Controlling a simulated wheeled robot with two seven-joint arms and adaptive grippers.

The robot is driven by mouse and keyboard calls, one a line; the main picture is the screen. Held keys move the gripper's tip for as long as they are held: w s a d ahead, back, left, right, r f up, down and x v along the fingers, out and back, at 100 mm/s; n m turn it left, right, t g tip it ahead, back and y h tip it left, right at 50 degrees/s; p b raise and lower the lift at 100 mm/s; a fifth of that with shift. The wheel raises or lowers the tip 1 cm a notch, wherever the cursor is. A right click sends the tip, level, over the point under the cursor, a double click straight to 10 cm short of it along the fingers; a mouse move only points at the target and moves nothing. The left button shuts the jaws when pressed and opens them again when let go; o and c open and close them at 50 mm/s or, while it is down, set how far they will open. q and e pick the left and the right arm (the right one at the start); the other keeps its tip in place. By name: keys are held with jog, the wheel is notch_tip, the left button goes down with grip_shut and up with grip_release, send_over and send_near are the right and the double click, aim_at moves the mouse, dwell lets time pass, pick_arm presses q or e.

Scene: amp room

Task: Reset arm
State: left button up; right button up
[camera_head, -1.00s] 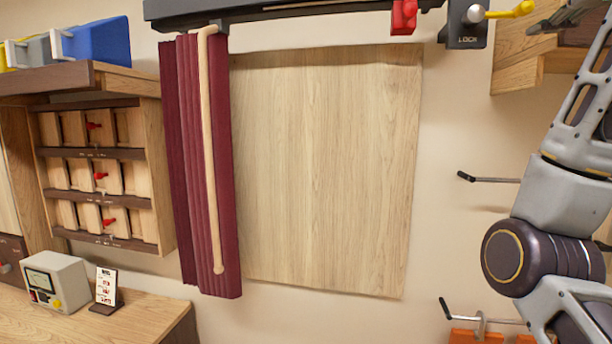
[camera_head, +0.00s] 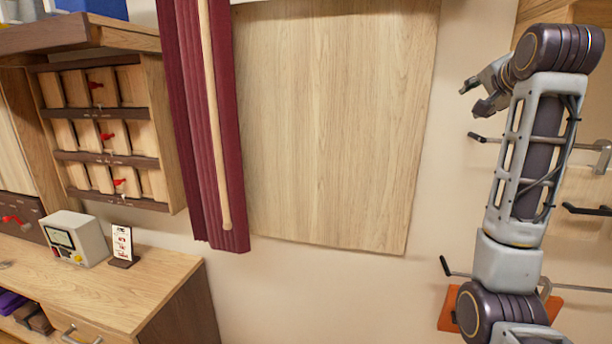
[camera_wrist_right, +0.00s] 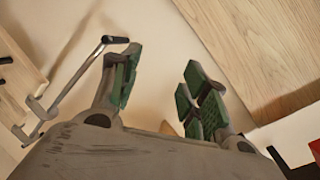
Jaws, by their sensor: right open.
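My right arm rises along the right side of the head view and bends at the top. My right gripper (camera_head: 478,92) points left from it, in front of the bare wall to the right of the wooden panel. In the right wrist view my right gripper (camera_wrist_right: 160,88) has its green-padded fingers spread apart, with only wall between them. It holds nothing. My left gripper is in neither view.
The wooden wall panel (camera_head: 335,120) hangs beside a maroon curtain (camera_head: 187,110) with a wooden rod (camera_head: 218,150). Metal hooks (camera_head: 598,148) stick out behind my right arm. A counter (camera_head: 150,290) with a meter box (camera_head: 75,238) stands left. Slotted shelves (camera_head: 110,150) hang above it.

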jog(key=s+a+f+n+g+y, duration=0.15)
jog(key=a+f+n, duration=0.25)
jog(key=f, duration=1.6)
jog(key=s+a+f+n+g, duration=0.1)
jog(key=a+f+n+g, duration=0.25)
jog(key=f, duration=1.65)
jog(key=s+a+f+n+g+y, duration=0.1)
jog(key=s+a+f+n, duration=0.1)
jog(key=s+f, duration=0.5)
jog(key=s+a+f+n+g, duration=0.1)
jog(key=s+a+f+n, duration=0.15)
jog(key=s+f, duration=0.45)
jog(key=s+a+f+n+g+y, duration=0.2)
jog(key=s+a+f+n+g, duration=0.2)
jog(key=s+f, duration=1)
jog(key=s+f+g, duration=0.1)
jog(key=s+f, duration=0.1)
jog(key=f, duration=1.4)
jog(key=s+f, duration=0.2)
jog(key=f, duration=1.3)
jog(key=s+d+f, duration=0.2)
jog(key=s+f, duration=0.8)
jog(key=s, duration=0.1)
jog(key=s+d+f+g, duration=0.1)
jog(key=s+d+f, duration=0.1)
jog(key=s+f, duration=0.8)
jog(key=shift+s+f+n+h, duration=0.15)
jog(key=shift+s+n+h, duration=0.25)
jog(key=shift+s, duration=0.3)
